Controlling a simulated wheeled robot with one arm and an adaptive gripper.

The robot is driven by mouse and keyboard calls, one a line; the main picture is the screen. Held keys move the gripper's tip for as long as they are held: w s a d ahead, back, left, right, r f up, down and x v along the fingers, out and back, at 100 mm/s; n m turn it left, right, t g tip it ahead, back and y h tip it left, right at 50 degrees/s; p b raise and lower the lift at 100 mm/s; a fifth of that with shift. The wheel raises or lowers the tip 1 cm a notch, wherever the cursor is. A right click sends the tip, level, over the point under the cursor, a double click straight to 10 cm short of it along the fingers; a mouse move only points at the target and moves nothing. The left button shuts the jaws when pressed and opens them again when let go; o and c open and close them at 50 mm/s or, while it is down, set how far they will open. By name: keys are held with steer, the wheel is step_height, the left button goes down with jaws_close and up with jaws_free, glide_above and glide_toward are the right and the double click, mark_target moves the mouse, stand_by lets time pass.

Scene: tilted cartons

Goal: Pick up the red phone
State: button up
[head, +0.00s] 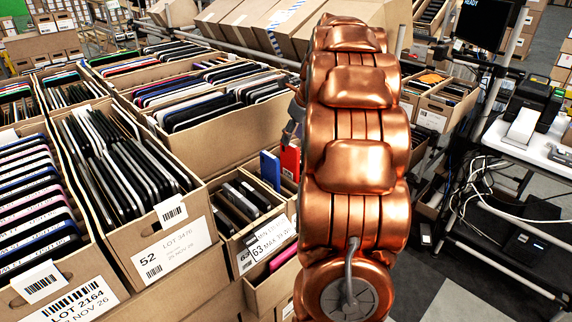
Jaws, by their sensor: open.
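The red phone (290,160) stands upright in a small carton near the middle of the head view, just left of my copper arm. Its right side is close to the arm's edge and its lower part is hidden in the carton. A blue phone (269,169) stands just left of it. My gripper (293,121) shows only as a grey part at the arm's left edge, above the red phone in the picture. The arm hides most of it. It is open, and I see nothing held in it.
The small carton (231,247) also holds dark devices. Larger tilted cartons packed with devices, such as the lot carton (172,250), fill the left. Closed cartons (245,22) stand behind. A white table (540,152) with a printer and cables is at right; dark floor lies below it.

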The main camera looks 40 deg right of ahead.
mark_target(287, 152)
steer(key=shift+x, duration=0.8)
steer(key=shift+p+x, duration=0.95)
steer(key=shift+x, duration=2.15)
steer(key=shift+s+d, duration=0.1)
steer(key=shift+d, duration=0.05)
jaws_close()
